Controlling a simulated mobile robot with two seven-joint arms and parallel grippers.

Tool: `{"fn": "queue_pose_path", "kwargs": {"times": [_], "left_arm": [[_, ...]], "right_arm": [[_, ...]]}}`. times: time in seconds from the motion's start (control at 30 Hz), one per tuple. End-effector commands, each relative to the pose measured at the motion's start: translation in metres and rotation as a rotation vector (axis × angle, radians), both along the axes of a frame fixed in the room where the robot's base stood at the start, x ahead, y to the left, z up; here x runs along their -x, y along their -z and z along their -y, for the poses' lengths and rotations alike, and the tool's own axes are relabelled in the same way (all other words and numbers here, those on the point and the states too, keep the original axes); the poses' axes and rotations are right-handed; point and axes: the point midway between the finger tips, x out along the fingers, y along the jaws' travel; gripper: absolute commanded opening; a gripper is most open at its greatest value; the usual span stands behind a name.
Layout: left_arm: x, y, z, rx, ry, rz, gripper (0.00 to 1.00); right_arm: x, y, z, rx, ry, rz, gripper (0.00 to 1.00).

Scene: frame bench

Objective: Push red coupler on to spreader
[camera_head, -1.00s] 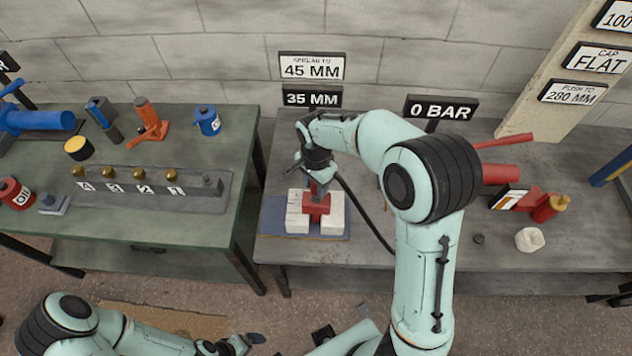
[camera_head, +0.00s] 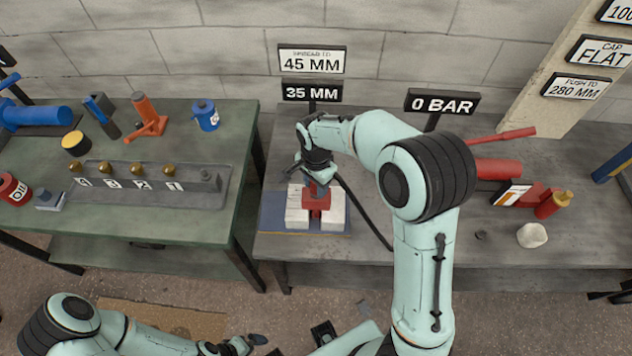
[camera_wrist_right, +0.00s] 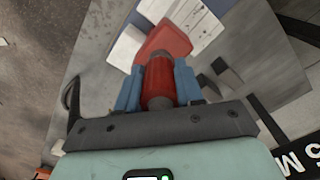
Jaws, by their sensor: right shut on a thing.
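The red spreader (camera_head: 317,213) sits between white blocks (camera_head: 297,210) on a blue mat at the left end of the grey bench. It also shows in the right wrist view (camera_wrist_right: 166,40). My right gripper (camera_head: 317,188) is just above the spreader, pointing down. In the wrist view its blue fingers are shut on the red coupler (camera_wrist_right: 158,82), a ribbed cylinder in line with the spreader's red body. Whether the coupler is seated cannot be told. My left gripper (camera_head: 252,342) is low in the head view, away from the benches; its jaw opening is unclear.
A black hose (camera_head: 365,220) curves from near the right gripper over the bench front. Signs reading 45 MM (camera_head: 312,60), 35 MM (camera_head: 312,90) and 0 BAR (camera_head: 441,103) stand behind. A red pump (camera_head: 498,170) lies right. A green table (camera_head: 130,225) with tools stands left.

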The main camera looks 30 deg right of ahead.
Motion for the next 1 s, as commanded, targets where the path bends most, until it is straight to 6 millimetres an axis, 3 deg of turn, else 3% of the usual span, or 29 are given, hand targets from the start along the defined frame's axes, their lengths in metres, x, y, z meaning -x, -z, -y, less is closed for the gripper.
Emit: {"fn": "queue_pose_path", "kwargs": {"times": [0.07, 0.1, 0.17, 0.57, 1.0], "left_arm": [[0.001, 0.002, 0.000, 0.000, 0.000, -0.001, 1.00], [0.001, 0.001, 0.000, 0.000, 0.000, -0.001, 1.00], [0.001, 0.001, 0.000, 0.000, 0.000, -0.001, 1.00], [0.000, 0.000, 0.000, 0.000, 0.000, 0.000, 1.00], [-0.010, -0.015, 0.000, 0.001, 0.000, 0.011, 1.00]], "right_arm": [[0.000, 0.003, 0.000, 0.000, 0.000, 0.000, 0.00], [0.000, 0.002, 0.000, 0.000, 0.000, 0.001, 0.49], [0.000, 0.001, 0.000, -0.001, 0.000, 0.002, 0.66], [-0.001, -0.007, 0.000, 0.000, -0.001, 0.004, 0.66], [-0.002, -0.099, 0.000, -0.002, -0.001, 0.008, 0.66]]}}
